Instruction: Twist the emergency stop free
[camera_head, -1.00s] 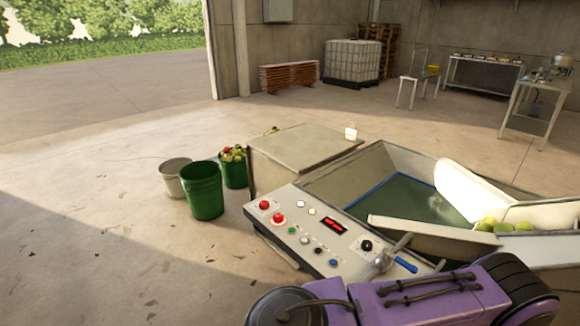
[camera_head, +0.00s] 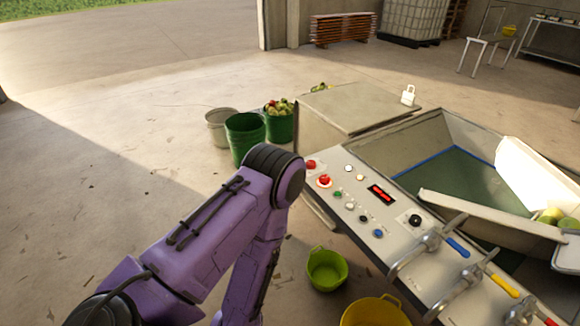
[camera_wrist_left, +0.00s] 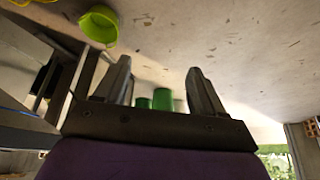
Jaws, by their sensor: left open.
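The control panel (camera_head: 365,215) runs along the near side of the press trailer, right of centre in the head view. Two red buttons sit at its far left end: one at the edge (camera_head: 310,165) and one on a pale ring (camera_head: 324,181). I cannot tell which is the emergency stop or whether it is pressed in. My purple left arm stands just left of the panel, its elbow close to the red buttons. My left gripper (camera_wrist_left: 158,67) shows in the wrist view, open and empty, facing floor and buckets. The panel buttons are not recognisable there. My right gripper is not in view.
A lime tub (camera_head: 327,270) and a yellow basket (camera_head: 375,312) stand on the floor below. Green buckets (camera_head: 245,137) stand behind my arm. The floor at left is clear.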

